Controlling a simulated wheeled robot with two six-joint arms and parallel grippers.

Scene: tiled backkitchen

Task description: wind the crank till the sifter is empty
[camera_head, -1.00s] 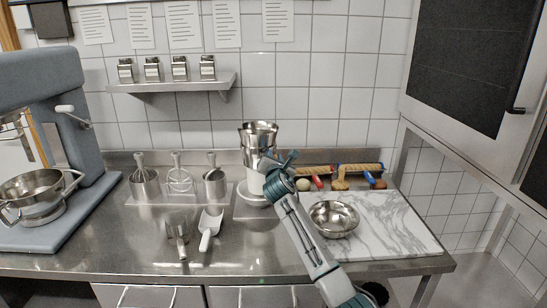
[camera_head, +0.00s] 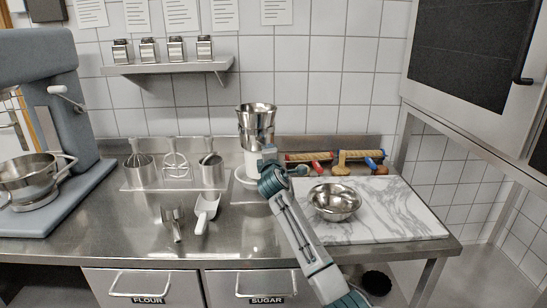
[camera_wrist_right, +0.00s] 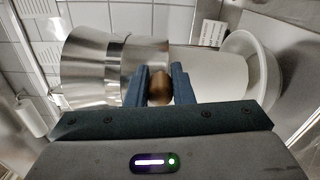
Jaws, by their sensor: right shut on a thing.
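The steel sifter (camera_head: 256,125) stands upright on a white stand (camera_head: 250,160) at the back middle of the counter. In the right wrist view the sifter (camera_wrist_right: 92,72) lies sideways at left and the white stand (camera_wrist_right: 215,75) at right. My right gripper (camera_wrist_right: 160,86) is shut on the brown crank knob (camera_wrist_right: 159,92) beside the sifter. In the head view my right gripper (camera_head: 272,168) covers the crank and part of the stand. How much is inside the sifter cannot be seen. My left gripper is in neither view.
A steel bowl (camera_head: 334,201) sits on a marble slab (camera_head: 400,215) right of my arm. A mixer (camera_head: 45,110) stands far left.

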